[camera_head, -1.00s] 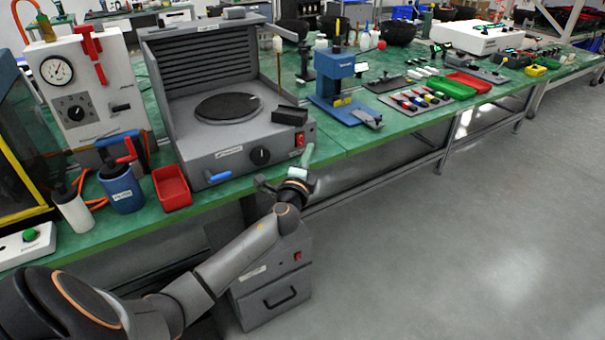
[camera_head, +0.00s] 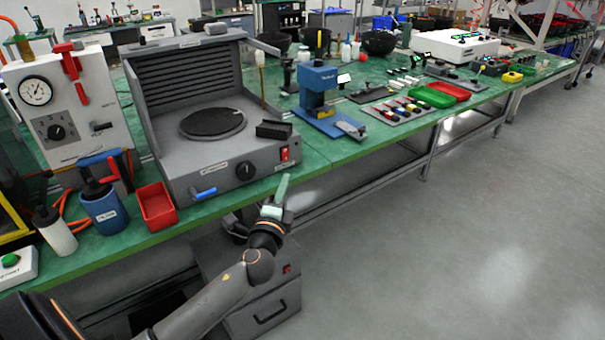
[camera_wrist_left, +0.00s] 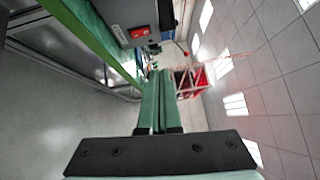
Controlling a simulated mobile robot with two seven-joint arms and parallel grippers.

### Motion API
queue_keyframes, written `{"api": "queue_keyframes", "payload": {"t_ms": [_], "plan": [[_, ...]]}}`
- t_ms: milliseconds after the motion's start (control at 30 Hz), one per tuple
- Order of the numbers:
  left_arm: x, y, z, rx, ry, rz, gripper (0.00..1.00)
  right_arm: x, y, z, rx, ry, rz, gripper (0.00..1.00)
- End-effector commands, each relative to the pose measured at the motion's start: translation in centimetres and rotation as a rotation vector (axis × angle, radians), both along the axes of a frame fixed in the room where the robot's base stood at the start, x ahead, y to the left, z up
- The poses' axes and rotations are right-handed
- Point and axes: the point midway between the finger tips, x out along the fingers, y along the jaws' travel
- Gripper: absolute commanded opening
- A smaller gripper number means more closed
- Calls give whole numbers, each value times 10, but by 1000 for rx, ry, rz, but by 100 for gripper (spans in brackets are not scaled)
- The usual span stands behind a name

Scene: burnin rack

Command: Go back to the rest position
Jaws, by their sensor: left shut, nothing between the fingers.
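My left gripper (camera_head: 282,190) has pale green fingers and is in front of the bench's front edge, just below and right of the grey turntable machine. In the left wrist view its two green fingers (camera_wrist_left: 159,100) lie side by side, closed, with nothing between them. My left arm comes in from the bottom left of the head view. My right gripper is not in view.
The green bench (camera_head: 345,150) runs along the left and back. On it stand the grey turntable machine (camera_head: 215,165), a blue press (camera_head: 318,90), a red bin (camera_head: 157,205) and a blue cup (camera_head: 104,208). A grey cabinet (camera_head: 265,310) stands below. The floor (camera_head: 450,260) at right is clear.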

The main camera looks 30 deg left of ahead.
Motion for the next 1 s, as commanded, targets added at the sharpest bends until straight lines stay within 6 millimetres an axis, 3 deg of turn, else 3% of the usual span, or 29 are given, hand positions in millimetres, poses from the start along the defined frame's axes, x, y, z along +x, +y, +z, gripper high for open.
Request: {"api": "queue_keyframes", "payload": {"t_ms": [233,367,467,633,800,900,1000], "plan": [[-1,-2,-3,-15,7,-5,0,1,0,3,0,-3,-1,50],[-15,-17,-31,-159,77,-43,0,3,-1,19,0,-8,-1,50],[-44,-46,-74,-406,182,-86,0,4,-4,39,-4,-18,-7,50],[-127,-114,-138,-947,363,-84,0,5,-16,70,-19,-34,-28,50],[-202,-170,-161,-1398,458,9,0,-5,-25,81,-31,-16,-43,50],[-230,-189,-164,-1564,476,64,0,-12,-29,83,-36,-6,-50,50],[-243,-199,-166,-1652,480,98,0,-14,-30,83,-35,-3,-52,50]]}}
